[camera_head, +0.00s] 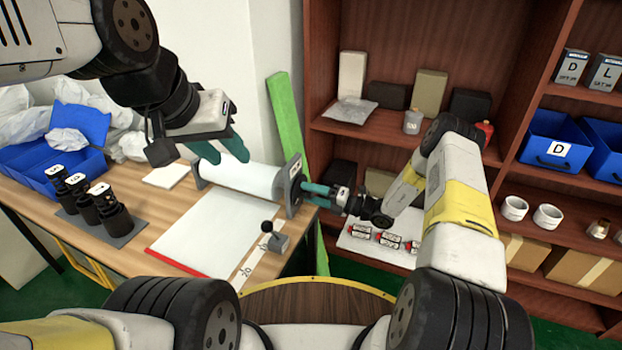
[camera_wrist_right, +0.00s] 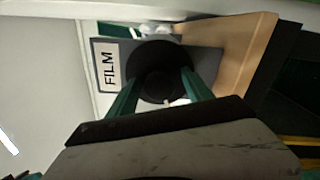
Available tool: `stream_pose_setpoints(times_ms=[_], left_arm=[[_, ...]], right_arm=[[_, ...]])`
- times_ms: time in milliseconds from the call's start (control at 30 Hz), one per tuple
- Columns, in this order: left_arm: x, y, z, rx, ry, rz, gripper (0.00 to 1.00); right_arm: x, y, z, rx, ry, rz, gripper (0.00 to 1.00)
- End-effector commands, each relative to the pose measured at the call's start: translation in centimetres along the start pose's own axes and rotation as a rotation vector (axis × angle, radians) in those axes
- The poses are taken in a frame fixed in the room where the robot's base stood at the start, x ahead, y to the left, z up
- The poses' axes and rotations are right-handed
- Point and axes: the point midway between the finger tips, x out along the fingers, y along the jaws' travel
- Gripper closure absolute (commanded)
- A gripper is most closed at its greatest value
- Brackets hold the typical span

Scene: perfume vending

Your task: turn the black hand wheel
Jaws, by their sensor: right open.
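The black hand wheel (camera_wrist_right: 140,57) is a dark round disc with a darker hub on the grey end bracket labelled FILM (camera_wrist_right: 105,45). In the head view the wheel is hard to make out beside the bracket (camera_head: 293,172). My right gripper (camera_head: 304,187) comes from the right to this end of the white film roll (camera_head: 245,180). In the right wrist view its open green fingers (camera_wrist_right: 161,77) lie on either side of the wheel's hub; contact cannot be told. My left gripper (camera_head: 222,151) is open and empty above the roll's far end.
A white sheet with a red edge (camera_head: 210,232) and a small lever device (camera_head: 275,241) lie on the wooden table (camera_head: 125,188). Black cylinders (camera_head: 95,208) and blue bins (camera_head: 45,165) stand at left. A brown shelf (camera_head: 390,60) stands close behind my right arm.

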Motion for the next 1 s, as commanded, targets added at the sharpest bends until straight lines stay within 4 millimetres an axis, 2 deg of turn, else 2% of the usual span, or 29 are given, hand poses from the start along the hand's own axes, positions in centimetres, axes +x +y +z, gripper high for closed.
stream_pose_setpoints(times_ms=[267, 500, 567, 767, 1000], left_arm=[[0.0, 0.0, 0.0, 0.0, 0.0, 0.0, 0.64], [0.0, 0.0, 0.0, 0.0, 0.0, 0.0, 0.64], [0.0, 0.0, 0.0, 0.0, 0.0, 0.0, 0.64], [0.0, 0.0, 0.0, 0.0, 0.0, 0.0, 0.64], [0.0, 0.0, 0.0, 0.0, 0.0, 0.0, 0.64]], right_arm=[[0.18, 0.02, 0.0, 0.0, 0.0, 0.0, 0.43], [0.15, 0.02, 0.01, -0.001, 0.0, 0.0, 0.9], [0.15, 0.02, 0.01, -0.001, 0.0, 0.0, 1.0], [0.12, 0.0, 0.01, -0.011, 0.0, 0.0, 1.0], [0.11, 0.02, 0.05, -0.1, -0.002, 0.001, 1.0]])
